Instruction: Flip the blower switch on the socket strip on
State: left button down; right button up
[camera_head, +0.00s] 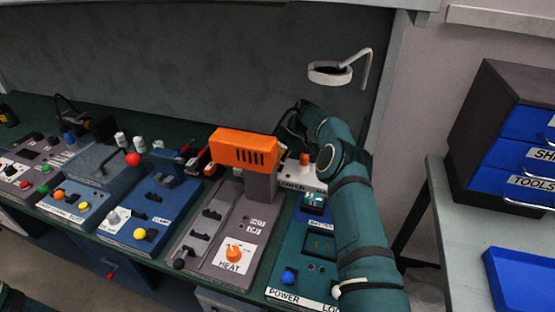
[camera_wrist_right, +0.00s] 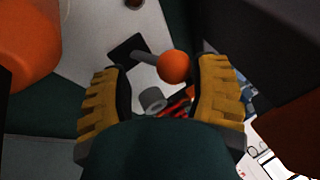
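The white socket strip (camera_head: 296,171) stands at the back of the bench, behind the teal unit. Its label is partly covered by my right arm and reads "LOWER". The switch's orange ball tip (camera_head: 305,158) shows above it. In the right wrist view, the orange ball (camera_wrist_right: 175,67) sits on a grey lever that rises from a dark slot (camera_wrist_right: 127,50) in the pale panel. My right gripper (camera_wrist_right: 160,85) is open, with its two yellow-padded fingers on either side of the ball. Gaps show between the ball and both pads. My left gripper is out of view.
An orange heat block (camera_head: 244,148) on a grey heat unit stands left of the strip. The teal unit (camera_head: 288,258) labelled "POWER" lies in front of it. A ring on a bent rod (camera_head: 330,74) hangs behind.

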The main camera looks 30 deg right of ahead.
pick_arm(q)
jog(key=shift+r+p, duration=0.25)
jog(key=shift+p, duration=0.05)
pick_arm(e)
jog(key=shift+h, duration=0.4)
